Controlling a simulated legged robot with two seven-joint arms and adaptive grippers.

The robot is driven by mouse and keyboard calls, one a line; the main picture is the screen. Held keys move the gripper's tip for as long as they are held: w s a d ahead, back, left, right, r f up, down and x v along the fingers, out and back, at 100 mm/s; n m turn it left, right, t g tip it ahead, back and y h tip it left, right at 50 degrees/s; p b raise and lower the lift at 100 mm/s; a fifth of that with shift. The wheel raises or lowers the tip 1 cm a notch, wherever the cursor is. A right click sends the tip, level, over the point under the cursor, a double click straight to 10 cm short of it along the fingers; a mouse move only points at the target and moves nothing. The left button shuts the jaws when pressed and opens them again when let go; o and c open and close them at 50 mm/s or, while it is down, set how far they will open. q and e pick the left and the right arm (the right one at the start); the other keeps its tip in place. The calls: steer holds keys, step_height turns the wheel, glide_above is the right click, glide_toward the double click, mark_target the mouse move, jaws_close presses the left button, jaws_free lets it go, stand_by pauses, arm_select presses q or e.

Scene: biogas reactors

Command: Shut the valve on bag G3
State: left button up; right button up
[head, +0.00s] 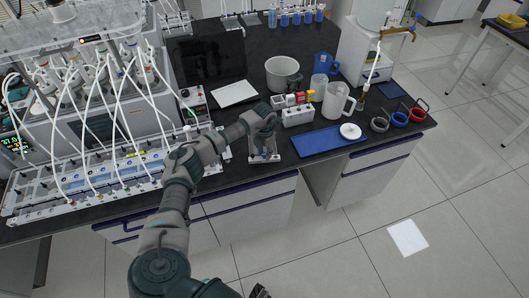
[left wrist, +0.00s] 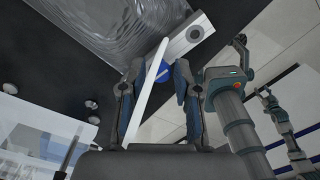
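My left gripper (head: 264,112) is over the bench's front edge, above a small white valve holder (head: 264,157). In the left wrist view its two fingers (left wrist: 156,82) are apart. A round blue valve knob (left wrist: 161,72) and a white tube (left wrist: 146,92) show between them. I cannot tell whether the fingers touch the knob. A pale grey block (left wrist: 188,39) with a round hole lies just beyond the knob. A clear, wrinkled bag (left wrist: 105,28) lies behind it. No label G3 is legible. A dark arm part, perhaps my right gripper (left wrist: 284,125), shows at the right of the wrist view.
A long white rack (head: 110,180) with several tubes stands left of the gripper. A blue tray (head: 318,142), a pitcher (head: 337,100), a grey pot (head: 283,74) and a small bottle rack (head: 297,115) stand to the right. Rings (head: 399,118) lie at the right end.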

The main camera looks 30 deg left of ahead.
mark_target(264, 154)
arm_select(q)
step_height(264, 154, up, 12)
stand_by(0.6)
stand_by(0.4)
